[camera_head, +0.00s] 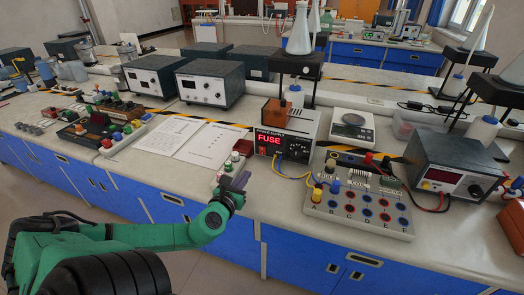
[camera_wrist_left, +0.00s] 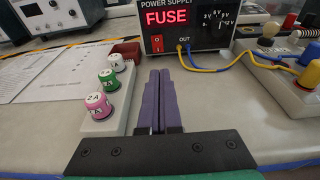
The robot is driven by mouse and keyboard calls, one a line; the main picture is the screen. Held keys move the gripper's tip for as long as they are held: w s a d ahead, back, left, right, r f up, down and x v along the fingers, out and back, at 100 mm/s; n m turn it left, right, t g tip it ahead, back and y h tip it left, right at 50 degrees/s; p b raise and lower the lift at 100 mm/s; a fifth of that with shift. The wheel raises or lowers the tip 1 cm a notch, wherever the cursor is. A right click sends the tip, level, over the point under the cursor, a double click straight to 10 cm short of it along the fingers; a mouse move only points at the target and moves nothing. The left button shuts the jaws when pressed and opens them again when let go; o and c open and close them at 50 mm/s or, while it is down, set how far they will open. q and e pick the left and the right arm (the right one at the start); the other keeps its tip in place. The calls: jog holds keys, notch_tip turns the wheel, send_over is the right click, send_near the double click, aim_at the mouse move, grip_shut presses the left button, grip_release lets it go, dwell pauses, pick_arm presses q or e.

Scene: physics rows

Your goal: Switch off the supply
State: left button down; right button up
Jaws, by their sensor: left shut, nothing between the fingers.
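The power supply (camera_head: 287,136) is a light box on the bench with a red display reading FUSE. It also shows in the left wrist view (camera_wrist_left: 183,40), with a red rocker switch (camera_wrist_left: 157,44) at the lower left of its front and blue and yellow leads at OUT. My left gripper (camera_head: 240,176) is in front of the supply and apart from it. Its purple fingers (camera_wrist_left: 157,82) are shut with nothing between them, and point toward the switch. The switch's on or off position is too small to tell. My right gripper is not in view.
A strip with white, green and pink capped knobs (camera_wrist_left: 108,82) stands just left of my fingers. A socket board (camera_head: 360,212) with leads is to the right. A flask (camera_head: 300,30) stands on a black stand above the supply. Paper sheets (camera_head: 205,140) lie to the left.

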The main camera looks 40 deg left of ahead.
pick_arm(q)
jog(key=b, duration=0.3)
send_near(263, 150)
jog(key=x, duration=0.6)
jog(key=shift+b, duration=0.4)
jog(key=shift+w, duration=0.25)
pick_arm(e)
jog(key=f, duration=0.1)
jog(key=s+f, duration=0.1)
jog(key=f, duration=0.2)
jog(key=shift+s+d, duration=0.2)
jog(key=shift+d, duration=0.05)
